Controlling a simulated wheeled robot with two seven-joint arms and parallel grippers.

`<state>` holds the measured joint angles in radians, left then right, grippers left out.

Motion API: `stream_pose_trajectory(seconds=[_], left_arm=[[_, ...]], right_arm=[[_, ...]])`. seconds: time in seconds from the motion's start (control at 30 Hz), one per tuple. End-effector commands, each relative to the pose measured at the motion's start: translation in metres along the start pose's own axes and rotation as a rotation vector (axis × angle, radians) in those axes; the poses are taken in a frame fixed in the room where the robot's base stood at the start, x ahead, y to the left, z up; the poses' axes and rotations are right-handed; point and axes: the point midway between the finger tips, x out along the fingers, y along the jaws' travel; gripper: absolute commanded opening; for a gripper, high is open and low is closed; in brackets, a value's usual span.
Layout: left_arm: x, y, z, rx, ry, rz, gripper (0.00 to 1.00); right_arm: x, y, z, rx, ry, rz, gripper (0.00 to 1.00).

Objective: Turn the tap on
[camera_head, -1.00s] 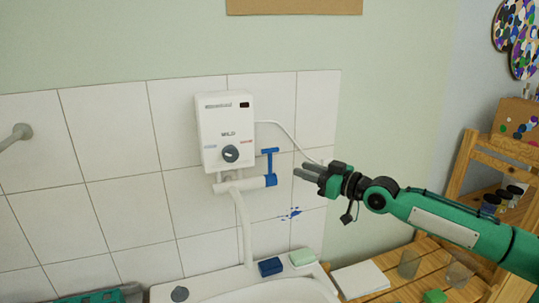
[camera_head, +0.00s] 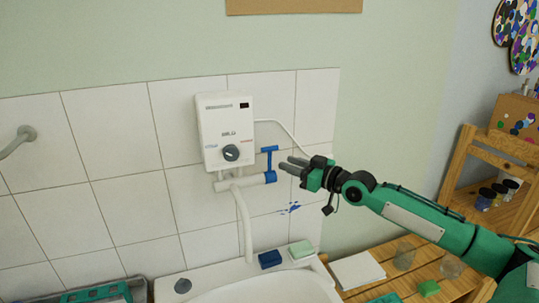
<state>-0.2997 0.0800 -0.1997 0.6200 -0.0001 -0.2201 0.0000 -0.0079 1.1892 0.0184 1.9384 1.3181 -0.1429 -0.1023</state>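The tap has a blue T-shaped handle (camera_head: 271,160) on the right end of a white horizontal pipe (camera_head: 238,183), under a white wall-mounted water heater (camera_head: 227,135). The handle's crossbar is at the top of its stem. A white spout (camera_head: 246,225) hangs down from the pipe towards the sink (camera_head: 270,290). My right gripper (camera_head: 284,165) is just right of the blue handle in the picture and points left at it. Its dark fingers look slightly apart, with nothing visibly between them. Contact with the handle cannot be made out. My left gripper is not in view.
A blue sponge (camera_head: 270,259) and a pale green soap block (camera_head: 301,249) lie on the sink's back rim. A wooden slatted table (camera_head: 415,268) with a white pad (camera_head: 357,270) and clear cups stands at right. A grey wall rail (camera_head: 17,140) is at far left.

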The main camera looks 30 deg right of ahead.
Motion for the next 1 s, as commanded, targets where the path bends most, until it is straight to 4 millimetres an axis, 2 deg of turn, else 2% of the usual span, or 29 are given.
stream_pose_trajectory(seconds=[0.7,1.0], left_arm=[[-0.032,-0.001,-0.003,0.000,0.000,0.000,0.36],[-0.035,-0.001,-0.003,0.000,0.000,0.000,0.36]], right_arm=[[0.065,0.000,-0.003,0.003,0.001,0.000,0.30],[0.078,-0.001,0.000,0.001,-0.001,-0.002,0.30]])
